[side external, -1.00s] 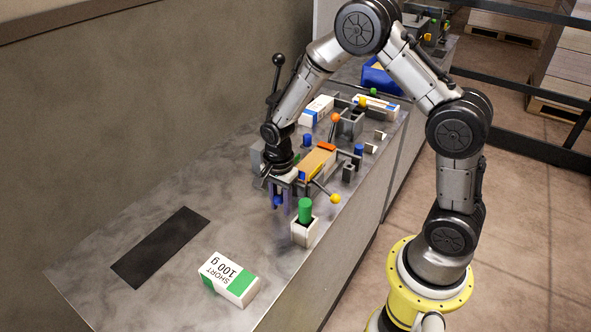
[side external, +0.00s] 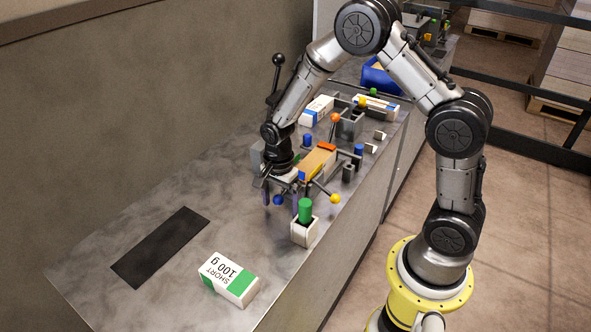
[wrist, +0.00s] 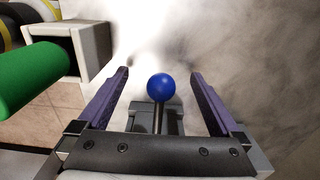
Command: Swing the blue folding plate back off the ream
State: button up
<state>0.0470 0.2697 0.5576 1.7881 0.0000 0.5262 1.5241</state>
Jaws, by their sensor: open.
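A blue ball knob (wrist: 161,87) on a thin dark stem stands between the two purple fingers of my gripper (wrist: 160,74) in the wrist view. The fingers are open, with a gap on each side of the ball. In the side view the blue knob (side external: 278,199) shows between the fingers of my gripper (side external: 280,197), low at the near end of the fixture. A tan ream-like block (side external: 317,163) lies behind the gripper. A small blue piece (side external: 301,175) shows at its near end. My wrist hides part of the fixture, so the plate cannot be made out clearly.
A pale holder with a green cylinder (side external: 305,210) stands close to the right of my gripper. A yellow ball lever (side external: 335,199) sticks out nearby. A white and green "SHORT 100 g" pack (side external: 229,279) and a black mat (side external: 160,247) lie in front, with bare table around them.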

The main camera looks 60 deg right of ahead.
aim_at(280, 196)
jog(key=shift+r, duration=3.55)
jog(key=shift+w+r, duration=0.1)
jog(key=shift+r, duration=0.15)
jog(key=s+a+r+n+t, duration=0.1)
jog(key=s+r+n+t, duration=0.15)
jog(key=r, duration=0.55)
jog(key=s+r+n+t, duration=0.1)
jog(key=s+r+t, duration=0.15)
jog(key=r, duration=0.55)
jog(key=s+r+n, duration=0.1)
jog(key=s+n, duration=1.3)
jog(key=s, duration=0.2)
jog(key=shift+s+a+t, duration=0.15)
jog(key=shift+a+t, duration=0.15)
jog(key=shift+a, duration=0.1)
